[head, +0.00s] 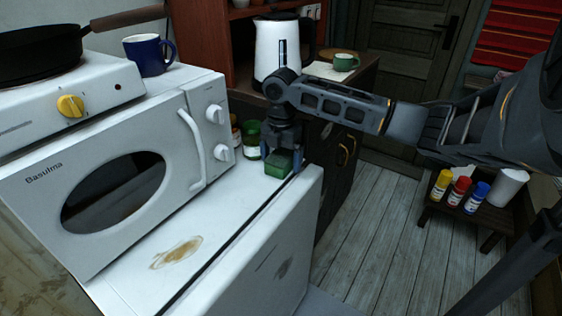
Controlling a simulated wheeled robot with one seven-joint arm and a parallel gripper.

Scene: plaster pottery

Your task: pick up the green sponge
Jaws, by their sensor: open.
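The green sponge (278,166) is a small green block on the white top of the appliance, near its far right corner. My gripper (283,160) points down over it, with a finger on either side of the sponge. The fingers are open. The picture is too small to tell whether they touch the sponge. The sponge appears to rest on the white surface.
A white microwave (195,195) stands left of the sponge. A white kettle (277,50) and green cup (345,61) are on the cabinet beyond. The stained white top (185,255) is clear in front.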

